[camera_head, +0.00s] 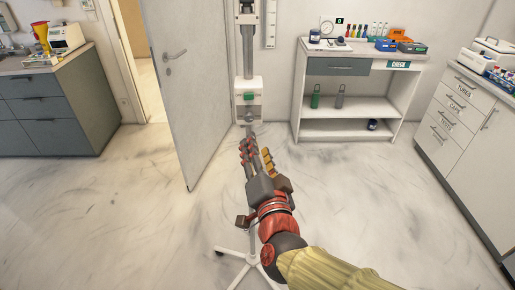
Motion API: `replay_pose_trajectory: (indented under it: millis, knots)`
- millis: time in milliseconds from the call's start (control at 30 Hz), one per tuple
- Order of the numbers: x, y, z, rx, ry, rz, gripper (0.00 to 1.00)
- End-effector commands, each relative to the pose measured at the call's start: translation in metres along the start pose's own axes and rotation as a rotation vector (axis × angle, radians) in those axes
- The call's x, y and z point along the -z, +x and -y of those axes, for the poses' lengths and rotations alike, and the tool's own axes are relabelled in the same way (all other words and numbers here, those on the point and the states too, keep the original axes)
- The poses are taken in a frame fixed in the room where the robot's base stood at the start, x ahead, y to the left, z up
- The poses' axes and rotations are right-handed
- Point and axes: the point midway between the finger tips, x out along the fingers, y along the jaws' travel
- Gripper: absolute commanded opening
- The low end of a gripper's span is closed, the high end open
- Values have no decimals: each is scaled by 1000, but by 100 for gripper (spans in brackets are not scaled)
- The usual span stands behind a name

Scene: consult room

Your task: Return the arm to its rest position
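My arm reaches in from the lower right in the head camera view, with a yellowish sleeve-like link and red and dark joints. My gripper (256,148) points away from me over the floor, toward the foot of the white device on the stand.
A wheeled stand (236,255) is partly hidden behind my arm. A white device with a green part (250,111) is just beyond my fingertips. The door (190,100) stands ajar at left. A CHECK desk (345,105), drawer cabinet (455,128) and grey cabinet (48,137) line the room. Floor is clear both sides.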

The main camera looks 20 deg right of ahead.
Motion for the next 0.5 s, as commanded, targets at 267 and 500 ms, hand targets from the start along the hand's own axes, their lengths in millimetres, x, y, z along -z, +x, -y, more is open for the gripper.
replay_pose_trajectory:
  millis: [267,500]
  knots:
    - [-4,0,-1,-3,-8,13,38]
    - [-80,-14,-5,-3,-124,312,38]
